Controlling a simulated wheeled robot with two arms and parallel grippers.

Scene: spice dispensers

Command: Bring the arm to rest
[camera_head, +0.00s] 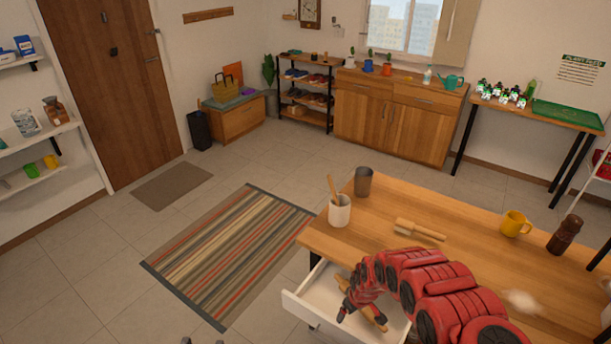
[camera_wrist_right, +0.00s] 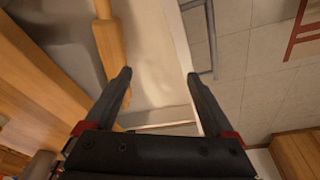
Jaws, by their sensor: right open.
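My right arm, red and black, reaches in from the bottom right in the head view and bends down to the open white drawer (camera_head: 305,299) at the table's front left. The right gripper (camera_head: 345,308) is over this drawer. In the wrist view the right gripper (camera_wrist_right: 159,76) is open, with its black fingers well apart and nothing between them. A wooden rod-like tool (camera_wrist_right: 108,38) lies in the drawer beside the left finger; part of it also shows in the head view (camera_head: 377,319). My left gripper is not in view.
The wooden table (camera_head: 465,255) holds a white cup with a wooden tool (camera_head: 340,211), a grey cup (camera_head: 363,181), a wooden mallet-like tool (camera_head: 420,230), a yellow mug (camera_head: 515,223) and a dark grinder (camera_head: 565,234). Open floor with a striped rug (camera_head: 230,250) lies left of the table.

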